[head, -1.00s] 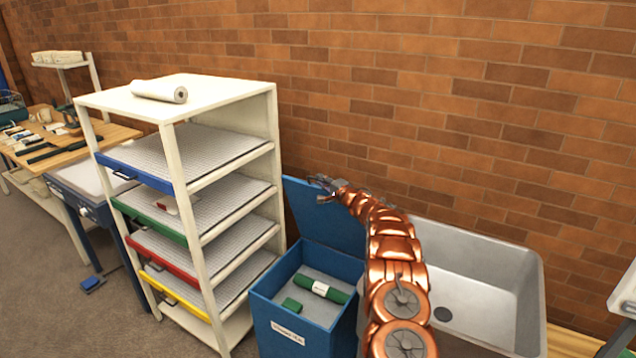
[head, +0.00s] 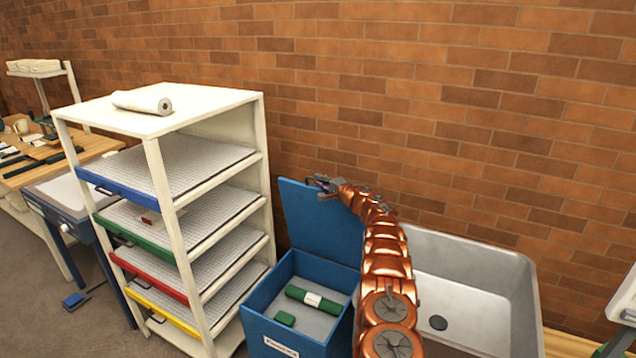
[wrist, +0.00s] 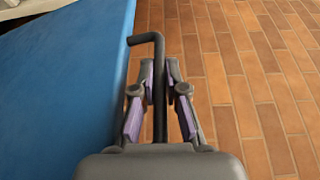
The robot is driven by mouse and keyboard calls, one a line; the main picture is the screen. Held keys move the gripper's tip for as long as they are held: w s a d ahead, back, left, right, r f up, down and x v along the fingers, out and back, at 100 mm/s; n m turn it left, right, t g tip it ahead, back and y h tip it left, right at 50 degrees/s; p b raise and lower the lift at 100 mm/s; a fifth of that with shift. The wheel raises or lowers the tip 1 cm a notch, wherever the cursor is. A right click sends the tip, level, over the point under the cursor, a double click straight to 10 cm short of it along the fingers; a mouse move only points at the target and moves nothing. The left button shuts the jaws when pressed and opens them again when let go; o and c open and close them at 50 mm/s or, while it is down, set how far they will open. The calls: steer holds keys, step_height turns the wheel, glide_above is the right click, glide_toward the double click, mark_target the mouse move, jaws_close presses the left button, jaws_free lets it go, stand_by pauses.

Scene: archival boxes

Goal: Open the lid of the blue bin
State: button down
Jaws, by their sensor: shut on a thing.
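The blue bin (head: 262,326) stands on the floor beside the shelf rack, with a white label on its front. Its blue lid (head: 312,222) is raised steeply at the back, and the bin's inside shows. Inside lie a green roll with a white band (head: 313,299) and a small green block (head: 285,318). My gripper (head: 322,185) is at the lid's upper edge. In the wrist view my gripper (wrist: 159,76) is shut on a dark bent handle (wrist: 148,38), beside the lid's blue face (wrist: 70,75).
A white rack (head: 160,165) with coloured-front trays stands left of the bin, a paper roll (head: 142,103) on top. A grey sink (head: 470,285) is at the right, behind my arm. A brick wall (head: 420,110) rises close behind the lid.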

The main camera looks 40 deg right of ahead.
steer(key=shift+w+d, duration=0.2)
steer(key=shift+w, duration=0.05)
steer(key=shift+w, duration=0.1)
steer(key=shift+d+r, duration=0.1)
steer(key=shift+d, duration=0.05)
stand_by(0.3)
steer(key=c, duration=1.2)
jaws_free()
steer(key=shift+d, duration=0.1)
steer(key=shift+s+d, duration=0.1)
steer(key=shift+s, duration=0.15)
steer(key=s, duration=1.1)
steer(key=shift+s+d+r, duration=0.15)
steer(key=shift+s+d, duration=0.2)
steer(key=shift+s, duration=0.05)
